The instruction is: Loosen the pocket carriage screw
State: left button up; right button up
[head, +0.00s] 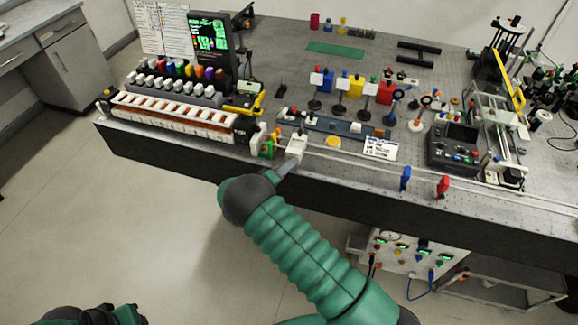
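A long white and orange slotted rack (170,114), which looks like the pocket carriage, lies along the front left of the bench. Small green and yellow parts (266,147) sit just past its right end at the bench's front edge. The carriage screw is too small to make out. My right gripper (294,150) is at the front edge, just right of these parts, with a pale block at its tip. I cannot tell whether its fingers are open or shut, or whether they touch anything. Only dark green pieces of my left arm show at the bottom left; its gripper is out of sight.
Behind the rack stand several white-topped coloured pieces (180,70) and a dark screen (210,38). Lens posts (340,90), a blue flag (405,178), a red flag (443,187) and a control box (454,146) stand to the right. Open floor lies in front.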

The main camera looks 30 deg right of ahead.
jog(key=o, duration=0.4)
jog(key=shift+a, duration=0.1)
jog(key=b+v, duration=0.2)
jog(key=v, duration=1.5)
jog(key=shift+f, duration=0.2)
jog(key=shift+w, duration=0.15)
